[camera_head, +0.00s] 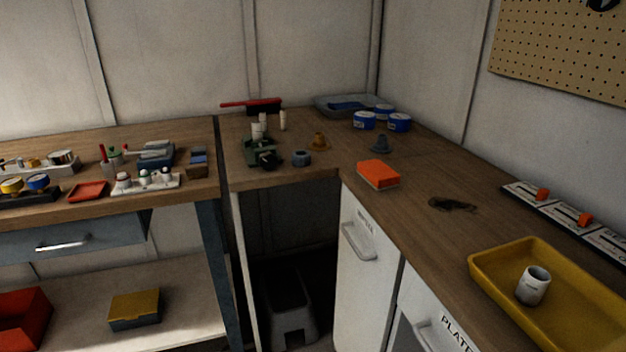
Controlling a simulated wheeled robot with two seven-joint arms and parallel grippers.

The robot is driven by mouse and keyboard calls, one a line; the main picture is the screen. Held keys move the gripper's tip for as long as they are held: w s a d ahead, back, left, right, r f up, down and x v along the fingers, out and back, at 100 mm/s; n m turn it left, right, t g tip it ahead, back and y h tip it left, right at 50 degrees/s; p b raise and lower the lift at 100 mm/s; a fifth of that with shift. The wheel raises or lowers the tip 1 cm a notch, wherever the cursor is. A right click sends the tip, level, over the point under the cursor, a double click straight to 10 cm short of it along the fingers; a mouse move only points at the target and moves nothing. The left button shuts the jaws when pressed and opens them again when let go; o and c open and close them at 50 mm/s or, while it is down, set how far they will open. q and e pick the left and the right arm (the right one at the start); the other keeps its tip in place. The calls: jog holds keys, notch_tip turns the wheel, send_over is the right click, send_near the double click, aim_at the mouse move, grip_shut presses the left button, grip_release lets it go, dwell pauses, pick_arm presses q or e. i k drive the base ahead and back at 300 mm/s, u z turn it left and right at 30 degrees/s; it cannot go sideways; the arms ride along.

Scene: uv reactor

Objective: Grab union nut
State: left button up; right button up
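A small blue-grey ring-shaped piece (301,158), which looks like the union nut, lies on the wooden corner worktop (290,172) near its front edge. It sits just right of a dark green fixture (262,155) with white cylindrical parts and apart from it. Neither of my grippers is in view.
An orange block (378,174) and a dark flat item (451,205) lie on the right worktop. A yellow tray (492,279) holds a white cup (532,285). Blue-and-white tubs (399,122) stand at the back. A grey stool (287,306) stands under the corner.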

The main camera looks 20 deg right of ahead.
aim_at(301, 159)
jog(key=k, duration=0.15)
jog(key=u, duration=1.4)
jog(key=i, duration=1.9)
jog(key=z, duration=1)
